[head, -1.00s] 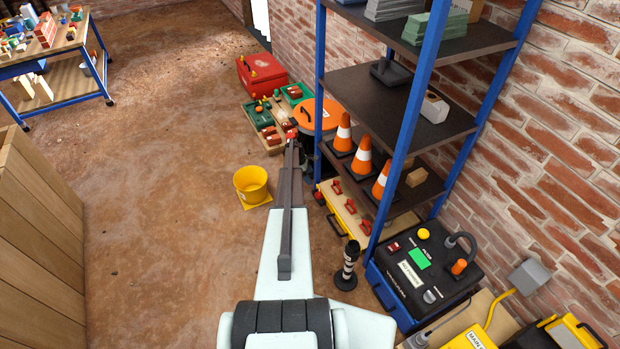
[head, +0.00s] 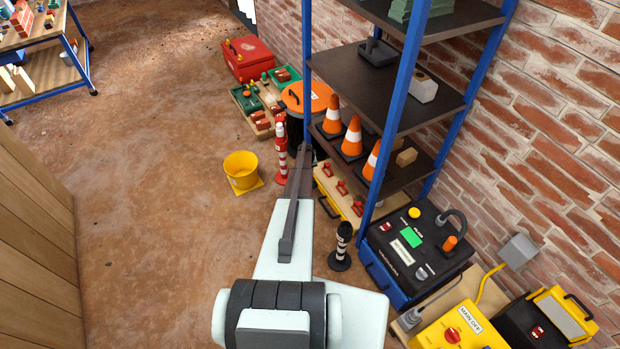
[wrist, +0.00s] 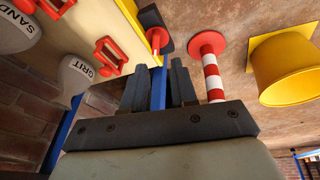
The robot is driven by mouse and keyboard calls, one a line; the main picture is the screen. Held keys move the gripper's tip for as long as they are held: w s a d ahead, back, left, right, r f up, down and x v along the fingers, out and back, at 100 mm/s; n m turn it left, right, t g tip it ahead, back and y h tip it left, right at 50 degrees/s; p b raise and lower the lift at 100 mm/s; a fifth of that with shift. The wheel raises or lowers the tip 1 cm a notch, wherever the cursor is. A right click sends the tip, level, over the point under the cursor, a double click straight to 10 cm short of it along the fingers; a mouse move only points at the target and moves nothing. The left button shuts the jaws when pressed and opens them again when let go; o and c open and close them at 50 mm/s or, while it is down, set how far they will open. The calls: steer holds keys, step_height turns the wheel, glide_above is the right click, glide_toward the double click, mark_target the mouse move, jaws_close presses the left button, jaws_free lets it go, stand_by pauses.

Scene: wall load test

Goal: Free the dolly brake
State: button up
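I cannot tell for sure which part is the dolly brake. A yellow-edged wooden board (head: 339,190) with several red levers (head: 342,187) lies low by the shelf's blue post, right of my arm. In the wrist view two red levers (wrist: 110,55) show on this board, upper left. My gripper (wrist: 157,85) is open, with a gap between its dark fingers, and a blue post shows through the gap. It seems to hold nothing. In the head view my gripper (head: 305,155) is small, and its fingers are hard to make out.
A red-and-white post (head: 282,155) stands just left of my gripper. A yellow bucket (head: 241,168) is farther left. The shelf (head: 405,90) with orange cones stands right. A black-and-white post (head: 341,245) stands right of my arm. The brown floor at left is clear.

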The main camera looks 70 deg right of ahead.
steer(key=d+f+m, duration=0.1)
steer(key=f, duration=0.3)
steer(key=d+f+m, duration=0.1)
steer(key=d+f, duration=0.1)
steer(key=f, duration=0.2)
steer(key=d+f+m, duration=0.1)
steer(key=f, duration=0.3)
steer(key=shift+d+f+t+h, duration=0.1)
steer(key=shift+d+t+h, duration=0.05)
steer(key=shift+t+h, duration=0.15)
jaws_close()
